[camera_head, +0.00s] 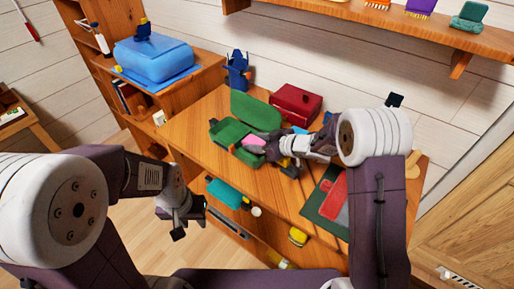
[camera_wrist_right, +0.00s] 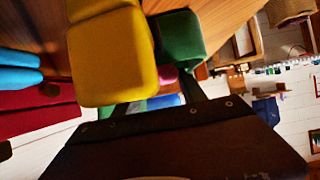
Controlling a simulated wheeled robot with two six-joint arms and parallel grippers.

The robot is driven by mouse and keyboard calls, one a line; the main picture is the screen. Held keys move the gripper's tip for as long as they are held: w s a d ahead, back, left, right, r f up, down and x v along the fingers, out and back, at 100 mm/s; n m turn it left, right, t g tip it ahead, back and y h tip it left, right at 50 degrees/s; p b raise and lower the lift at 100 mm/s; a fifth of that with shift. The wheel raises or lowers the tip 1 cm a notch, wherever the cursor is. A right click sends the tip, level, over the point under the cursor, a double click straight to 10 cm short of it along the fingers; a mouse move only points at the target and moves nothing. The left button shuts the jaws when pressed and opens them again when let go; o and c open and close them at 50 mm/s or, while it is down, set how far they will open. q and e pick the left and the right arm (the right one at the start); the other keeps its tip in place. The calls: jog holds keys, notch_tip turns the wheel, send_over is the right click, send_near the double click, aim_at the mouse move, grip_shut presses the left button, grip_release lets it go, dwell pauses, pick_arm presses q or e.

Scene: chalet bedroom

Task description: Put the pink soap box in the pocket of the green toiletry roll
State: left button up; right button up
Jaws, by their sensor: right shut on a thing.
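The green toiletry roll (camera_head: 222,133) lies open on the wooden desk, with a raised green part (camera_head: 255,110) behind it. The pink soap box (camera_head: 253,141) is at the roll's right side, partly covered by my right gripper (camera_head: 262,145). My right gripper is shut on the soap box; a bit of its pink also shows in the right wrist view (camera_wrist_right: 168,75). I cannot tell whether the box is inside the pocket. My left gripper (camera_head: 180,222) is open and empty, in front of the desk and away from the roll.
A dark red box (camera_head: 297,103) and a blue holder (camera_head: 237,70) stand behind the roll. A yellow block (camera_wrist_right: 110,60) is close to my right wrist camera. A red case (camera_head: 334,200) lies on a dark green mat at right. A blue bag (camera_head: 153,58) sits on the left cabinet.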

notch_tip(320, 180, down, 2)
jog(key=shift+w+a, duration=0.1)
jog(key=shift+w, duration=0.1)
pick_arm(q)
jog(key=shift+w+f, duration=0.15)
jog(key=shift+f, duration=0.25)
pick_arm(e)
jog(key=shift+s+f, duration=0.1)
jog(key=shift+s, duration=0.05)
jog(key=o, duration=1.1)
jog(key=shift+o, duration=0.2)
